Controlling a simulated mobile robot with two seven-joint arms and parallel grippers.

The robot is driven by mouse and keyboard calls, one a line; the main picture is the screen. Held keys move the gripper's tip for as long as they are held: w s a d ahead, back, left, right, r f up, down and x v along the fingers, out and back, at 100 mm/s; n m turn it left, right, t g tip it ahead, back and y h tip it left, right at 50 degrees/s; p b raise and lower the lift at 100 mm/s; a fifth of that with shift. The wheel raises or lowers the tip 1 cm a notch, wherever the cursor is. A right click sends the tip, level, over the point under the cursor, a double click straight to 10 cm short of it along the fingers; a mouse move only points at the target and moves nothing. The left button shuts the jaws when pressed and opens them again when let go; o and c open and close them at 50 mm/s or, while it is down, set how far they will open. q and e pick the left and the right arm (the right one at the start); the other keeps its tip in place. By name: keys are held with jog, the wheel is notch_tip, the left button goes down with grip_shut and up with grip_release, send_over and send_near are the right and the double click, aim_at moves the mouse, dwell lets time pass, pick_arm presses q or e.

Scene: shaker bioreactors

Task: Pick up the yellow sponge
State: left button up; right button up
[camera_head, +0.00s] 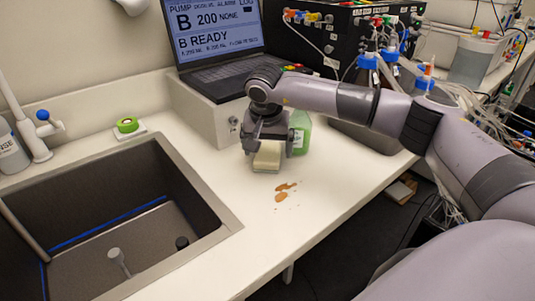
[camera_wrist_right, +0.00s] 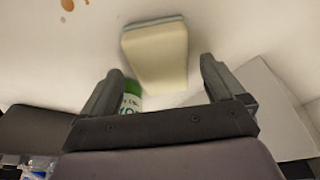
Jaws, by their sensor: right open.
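The pale yellow sponge (camera_head: 267,157) lies on the white counter, right of the sink. My right gripper (camera_head: 268,142) is just above it, pointing down, with its fingers apart. In the right wrist view the sponge (camera_wrist_right: 156,55) shows a pale yellow face and a greenish-grey far edge. It lies ahead of and between the open fingers (camera_wrist_right: 160,68); whether they touch it I cannot tell. My left gripper is out of view.
A green bottle (camera_head: 300,130) stands close beside the right gripper. Brown spill spots (camera_head: 283,190) lie on the counter in front. A laptop (camera_head: 222,45) sits on a white box (camera_head: 207,112) behind. The sink (camera_head: 110,235) is at left.

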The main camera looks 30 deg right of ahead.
jog(key=shift+w+d+f, duration=0.1)
jog(key=shift+w+f, duration=0.05)
jog(key=shift+f, duration=0.5)
jog(key=shift+f, duration=0.25)
jog(key=c, duration=1)
